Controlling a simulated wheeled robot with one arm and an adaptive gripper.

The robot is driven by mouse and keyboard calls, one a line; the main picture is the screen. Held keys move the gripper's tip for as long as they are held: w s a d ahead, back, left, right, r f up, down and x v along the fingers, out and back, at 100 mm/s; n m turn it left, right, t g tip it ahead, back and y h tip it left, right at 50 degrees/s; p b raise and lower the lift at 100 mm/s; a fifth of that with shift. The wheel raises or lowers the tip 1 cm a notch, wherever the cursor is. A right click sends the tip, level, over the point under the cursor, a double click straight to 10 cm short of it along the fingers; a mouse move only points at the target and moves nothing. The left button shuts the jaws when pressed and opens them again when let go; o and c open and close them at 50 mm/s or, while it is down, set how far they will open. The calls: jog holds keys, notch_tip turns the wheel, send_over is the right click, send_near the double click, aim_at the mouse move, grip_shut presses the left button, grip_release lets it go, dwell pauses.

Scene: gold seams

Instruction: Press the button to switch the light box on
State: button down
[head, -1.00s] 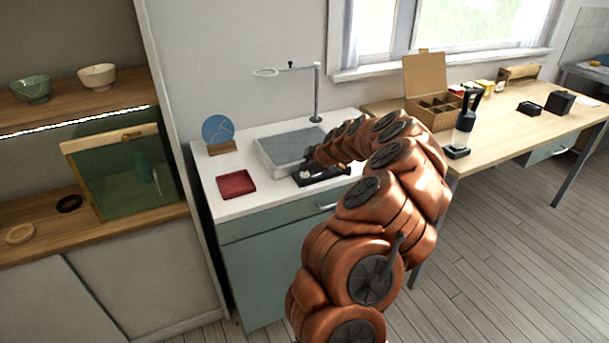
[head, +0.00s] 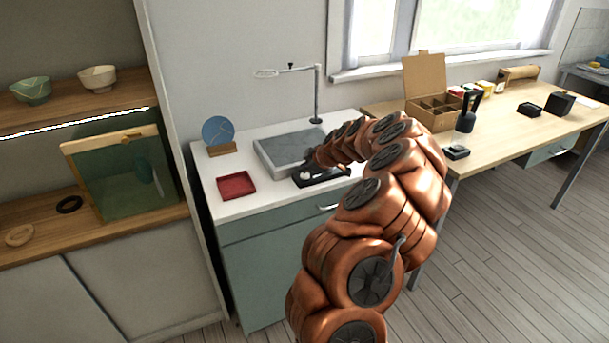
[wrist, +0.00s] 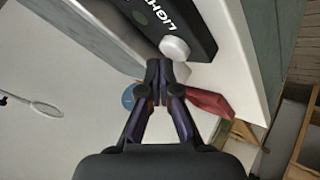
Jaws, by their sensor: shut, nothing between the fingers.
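The light box (head: 275,157) is a flat pale box with a grey, unlit top on the white counter. In front of it lies a black control box (head: 329,176), which also shows in the wrist view (wrist: 192,18) with the letters "LIGHT". Its round white button (wrist: 175,49) is at the end of that lettering. My gripper (wrist: 159,68) is shut and empty, its fingertips right beside the button; I cannot tell whether they touch it. In the head view my gripper (head: 314,163) is small and dark, just above the control box.
A red tray (head: 236,185) lies on the counter to the left, and a blue disc on a wooden stand (head: 218,133) is behind it. A magnifier stand (head: 317,95) rises at the back. Free white counter lies in front of the tray.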

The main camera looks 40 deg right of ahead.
aim_at(306, 175)
jog(key=shift+f+b, duration=0.5)
jog(key=shift+b, duration=0.65)
jog(key=shift+r+b, duration=0.2)
jog(key=shift+b, duration=0.35)
jog(key=shift+r, duration=0.25)
jog(key=shift+r, duration=0.1)
jog(key=shift+r+b, duration=1.1)
jog(key=shift+r, duration=1.85)
